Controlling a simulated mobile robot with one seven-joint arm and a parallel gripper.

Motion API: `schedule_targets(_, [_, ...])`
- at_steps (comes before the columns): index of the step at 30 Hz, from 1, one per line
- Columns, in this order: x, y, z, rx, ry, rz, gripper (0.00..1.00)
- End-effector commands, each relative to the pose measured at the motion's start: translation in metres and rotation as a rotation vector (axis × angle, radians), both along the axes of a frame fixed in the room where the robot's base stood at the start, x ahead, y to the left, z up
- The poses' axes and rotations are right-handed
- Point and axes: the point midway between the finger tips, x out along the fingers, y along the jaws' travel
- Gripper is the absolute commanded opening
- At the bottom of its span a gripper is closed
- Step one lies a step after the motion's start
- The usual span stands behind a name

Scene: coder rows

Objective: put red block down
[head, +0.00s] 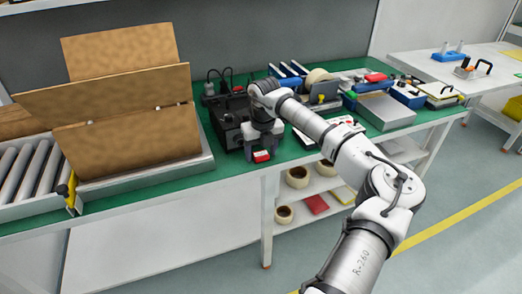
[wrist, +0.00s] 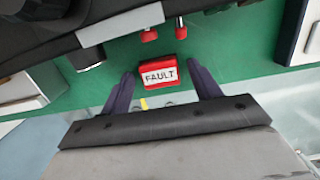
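The red block (wrist: 158,72) has a white label reading "FAULT". In the wrist view it lies between the two dark fingers of my gripper (wrist: 160,76), with a narrow green gap on each side. In the head view the red block (head: 261,156) shows low between the fingertips of my gripper (head: 262,155), at the front edge of the green bench top (head: 225,187). It appears to rest on the green surface. My gripper points down and is open around it.
A black device (head: 230,122) stands just behind my gripper; its red-tipped parts (wrist: 149,35) are close to the block. A cardboard carton (head: 125,105) stands at left. A grey box (head: 386,110) and several tools crowd the right. The bench's front edge is very near.

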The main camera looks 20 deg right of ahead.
Motion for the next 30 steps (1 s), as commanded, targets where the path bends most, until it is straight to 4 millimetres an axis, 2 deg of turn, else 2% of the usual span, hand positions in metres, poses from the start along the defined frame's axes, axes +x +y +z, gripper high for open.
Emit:
schedule_targets(5, [0.000, 0.000, 0.001, 0.000, 0.000, 0.000, 0.63])
schedule_targets(10, [-0.001, -0.001, 0.014, -0.002, -0.001, 0.000, 0.63])
schedule_targets(21, [-0.010, -0.001, 0.090, -0.003, -0.002, -0.001, 0.63])
schedule_targets(25, [-0.012, -0.001, 0.110, -0.002, -0.001, -0.002, 0.63])
schedule_targets(30, [-0.014, -0.001, 0.121, -0.001, 0.000, -0.001, 0.63])
